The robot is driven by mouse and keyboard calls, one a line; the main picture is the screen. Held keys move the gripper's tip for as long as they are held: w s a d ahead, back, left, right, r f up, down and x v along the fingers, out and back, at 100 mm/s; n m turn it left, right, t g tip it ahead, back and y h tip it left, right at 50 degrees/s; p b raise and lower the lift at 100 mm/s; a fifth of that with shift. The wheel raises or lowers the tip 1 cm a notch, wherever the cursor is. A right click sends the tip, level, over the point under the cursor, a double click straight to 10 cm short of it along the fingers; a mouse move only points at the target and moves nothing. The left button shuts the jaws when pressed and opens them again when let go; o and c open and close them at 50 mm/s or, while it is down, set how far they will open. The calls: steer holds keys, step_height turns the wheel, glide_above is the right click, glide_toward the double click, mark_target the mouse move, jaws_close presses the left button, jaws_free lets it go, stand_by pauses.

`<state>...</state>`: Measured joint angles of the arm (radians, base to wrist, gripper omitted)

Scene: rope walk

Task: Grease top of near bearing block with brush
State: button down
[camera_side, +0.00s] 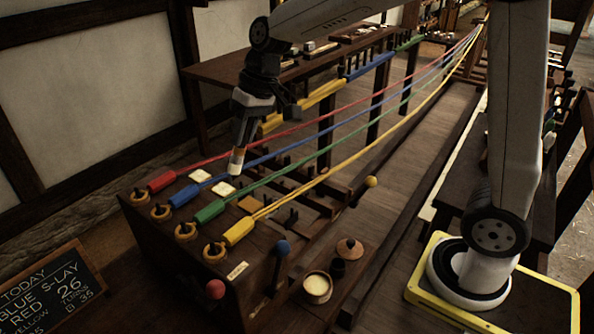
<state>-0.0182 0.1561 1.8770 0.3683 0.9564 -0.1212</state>
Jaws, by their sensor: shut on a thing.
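My gripper (243,136) points down above the dark headstock (205,270), shut on a short brush. The brush (236,161) hangs with its pale end downward, just above and right of a cream-topped block (223,189) between the blue and green strands. Whether its tip touches anything is unclear. A second cream-topped block (200,176) sits farther left. A tan-brown block (250,204) lies between the green and yellow strands. I cannot tell for certain which is the near bearing block. A round wooden pot (316,287) of pale grease stands on a small shelf at the front right.
Red (162,181), blue (184,195), green (209,212) and yellow (239,231) sleeves hold taut strands running to the back right. A wooden lid (350,248) is beside the pot. Ball-topped levers (215,289) stand in front. A chalkboard (46,293) is at lower left.

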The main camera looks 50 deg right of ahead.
steer(key=shift+s+f, duration=3)
steer(key=shift+f, duration=0.45)
steer(key=shift+w, duration=3.05)
steer(key=shift+d+r, duration=0.1)
steer(key=shift+r, duration=4.1)
steer(key=shift+s, duration=0.1)
